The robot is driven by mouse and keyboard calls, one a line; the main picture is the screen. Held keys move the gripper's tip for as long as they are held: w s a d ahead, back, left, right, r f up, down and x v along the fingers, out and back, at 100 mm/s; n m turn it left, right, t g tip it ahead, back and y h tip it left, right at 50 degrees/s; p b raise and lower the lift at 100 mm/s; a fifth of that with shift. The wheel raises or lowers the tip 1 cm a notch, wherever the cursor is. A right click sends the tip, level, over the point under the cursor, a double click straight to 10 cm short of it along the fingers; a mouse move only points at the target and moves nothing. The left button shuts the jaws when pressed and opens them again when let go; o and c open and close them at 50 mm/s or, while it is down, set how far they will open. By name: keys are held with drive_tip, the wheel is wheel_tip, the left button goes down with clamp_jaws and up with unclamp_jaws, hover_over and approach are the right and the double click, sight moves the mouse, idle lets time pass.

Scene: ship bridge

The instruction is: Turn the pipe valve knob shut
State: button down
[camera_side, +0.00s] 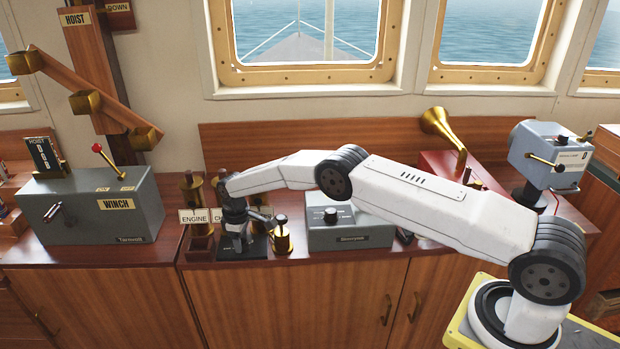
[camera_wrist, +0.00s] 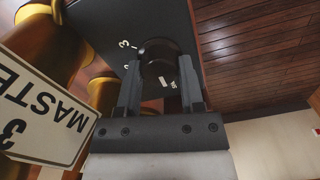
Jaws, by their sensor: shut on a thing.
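In the wrist view a round black knob (camera_wrist: 158,52) sits on a dark panel (camera_wrist: 120,18) with a white "3" printed beside it. The two fingers of my gripper (camera_wrist: 160,76) stand on either side of the knob and are shut on it. A small white mark shows on the knob's near part. In the side view my gripper (camera_side: 236,226) points down at a dark plate (camera_side: 257,248) on the counter, and it hides the knob there. I cannot read the knob's exact setting.
A brass fitting with a black top (camera_side: 282,238) stands close right of my gripper. Brass posts with an "ENGINE" tag (camera_side: 195,216) stand close left. A grey box with a dial (camera_side: 350,236) is farther right, a winch box (camera_side: 95,210) far left. A "MASTE" tag (camera_wrist: 45,112) crowds the wrist view.

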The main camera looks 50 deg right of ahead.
idle(0.3)
drive_tip(key=shift+c, duration=1.1)
unclamp_jaws()
drive_tip(key=shift+r, duration=0.15)
drive_tip(key=shift+r, duration=3.8)
drive_tip(key=shift+r, duration=0.1)
